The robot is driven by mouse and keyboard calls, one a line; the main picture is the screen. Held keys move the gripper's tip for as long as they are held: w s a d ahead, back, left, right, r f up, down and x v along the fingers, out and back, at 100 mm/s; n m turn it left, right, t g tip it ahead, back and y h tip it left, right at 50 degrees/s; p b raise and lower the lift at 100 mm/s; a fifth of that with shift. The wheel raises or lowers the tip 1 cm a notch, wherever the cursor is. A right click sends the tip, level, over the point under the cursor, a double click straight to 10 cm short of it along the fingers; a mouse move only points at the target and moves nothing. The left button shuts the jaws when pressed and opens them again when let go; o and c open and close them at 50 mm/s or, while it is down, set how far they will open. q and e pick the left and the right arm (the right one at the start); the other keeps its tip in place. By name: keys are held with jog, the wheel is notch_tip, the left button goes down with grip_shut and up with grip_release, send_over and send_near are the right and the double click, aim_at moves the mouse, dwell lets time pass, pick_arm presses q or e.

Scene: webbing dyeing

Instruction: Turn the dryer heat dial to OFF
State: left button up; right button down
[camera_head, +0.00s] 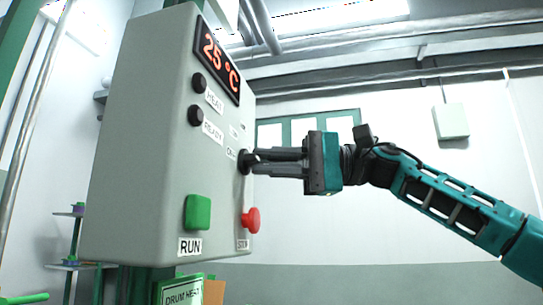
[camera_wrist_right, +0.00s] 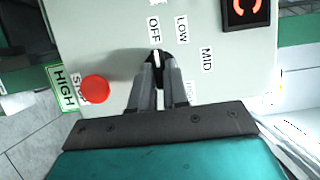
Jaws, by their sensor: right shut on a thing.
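The black heat dial (camera_head: 242,161) is on the front of the grey control box (camera_head: 150,130). My right gripper (camera_head: 254,162) comes from the right and is shut on the dial. In the right wrist view the fingers (camera_wrist_right: 158,82) clasp both sides of the dial (camera_wrist_right: 157,54). Its white pointer mark points up, toward the OFF label (camera_wrist_right: 154,29). The LOW label (camera_wrist_right: 182,29) and the MID label (camera_wrist_right: 206,61) follow to the right. Another label beside the right finger is hard to read. My left gripper is not in view.
A red stop button (camera_head: 251,220) sticks out below the dial, close to the gripper. A green RUN button (camera_head: 198,212) and two dark round lamps (camera_head: 197,98) are on the box. The display (camera_head: 217,60) reads 25 °C.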

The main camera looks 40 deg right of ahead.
dwell(0.5)
jog(key=c, duration=1.1)
grip_release()
jog(key=v, duration=1.3)
